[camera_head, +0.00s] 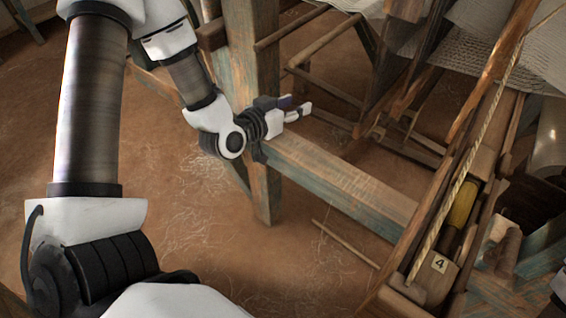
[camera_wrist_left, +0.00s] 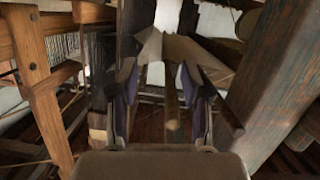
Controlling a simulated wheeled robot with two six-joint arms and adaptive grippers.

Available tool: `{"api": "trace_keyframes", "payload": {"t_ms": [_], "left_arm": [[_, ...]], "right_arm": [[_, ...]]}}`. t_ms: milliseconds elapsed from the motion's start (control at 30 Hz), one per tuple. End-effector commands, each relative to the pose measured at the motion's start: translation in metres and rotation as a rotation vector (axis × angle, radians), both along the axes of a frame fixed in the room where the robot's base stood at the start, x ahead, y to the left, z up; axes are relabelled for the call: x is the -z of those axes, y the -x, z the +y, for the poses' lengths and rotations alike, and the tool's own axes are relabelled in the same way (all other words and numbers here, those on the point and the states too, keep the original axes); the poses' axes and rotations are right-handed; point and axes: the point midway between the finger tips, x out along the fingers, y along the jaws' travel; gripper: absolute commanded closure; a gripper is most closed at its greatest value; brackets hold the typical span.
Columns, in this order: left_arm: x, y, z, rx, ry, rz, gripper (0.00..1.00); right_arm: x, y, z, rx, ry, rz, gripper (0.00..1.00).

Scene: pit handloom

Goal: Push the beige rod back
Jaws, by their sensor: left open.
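My left gripper (camera_head: 291,106) is open over the blue-brown beam of the loom frame, pointing right. Its two fingers with dark pads stand apart in the left wrist view (camera_wrist_left: 160,84), with nothing held between them. A beige rod (camera_wrist_left: 172,112) shows end-on beyond and between the fingers, apart from them as far as I can tell. In the head view I cannot tell for certain which loom bar it is. A thin light stick (camera_head: 345,244) lies on the floor below the beam. My right gripper is not in view.
The horizontal beam (camera_head: 340,187) runs below my left gripper from a thick upright post (camera_head: 253,50). Wooden bars (camera_head: 335,92) stand beyond it. Brown floor (camera_head: 190,240) is open at left.

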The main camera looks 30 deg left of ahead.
Motion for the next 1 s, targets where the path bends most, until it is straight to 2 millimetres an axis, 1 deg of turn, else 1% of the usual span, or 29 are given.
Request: {"api": "trace_keyframes", "payload": {"t_ms": [33, 100, 367, 600, 800, 900, 1000], "left_arm": [[0.008, 0.004, -0.005, 0.012, -0.013, 0.035, 0.53], [0.023, 0.01, -0.011, 0.028, -0.031, 0.08, 0.53], [0.075, 0.038, -0.029, 0.076, -0.081, 0.265, 0.53], [0.119, 0.073, -0.043, 0.113, -0.12, 0.439, 0.53], [0.15, 0.106, -0.052, 0.135, -0.142, 0.583, 0.53], [0.16, 0.118, -0.054, 0.141, -0.151, 0.635, 0.53], [0.166, 0.126, -0.056, 0.144, -0.154, 0.664, 0.53]], "right_arm": [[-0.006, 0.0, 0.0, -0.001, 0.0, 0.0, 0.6], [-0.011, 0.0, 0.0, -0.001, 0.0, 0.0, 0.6], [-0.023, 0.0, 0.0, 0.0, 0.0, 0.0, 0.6], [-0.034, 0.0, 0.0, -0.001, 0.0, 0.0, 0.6], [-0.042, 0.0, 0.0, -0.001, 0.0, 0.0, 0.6], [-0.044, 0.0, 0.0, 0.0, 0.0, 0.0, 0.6], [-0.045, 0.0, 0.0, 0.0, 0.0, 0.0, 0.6]]}}
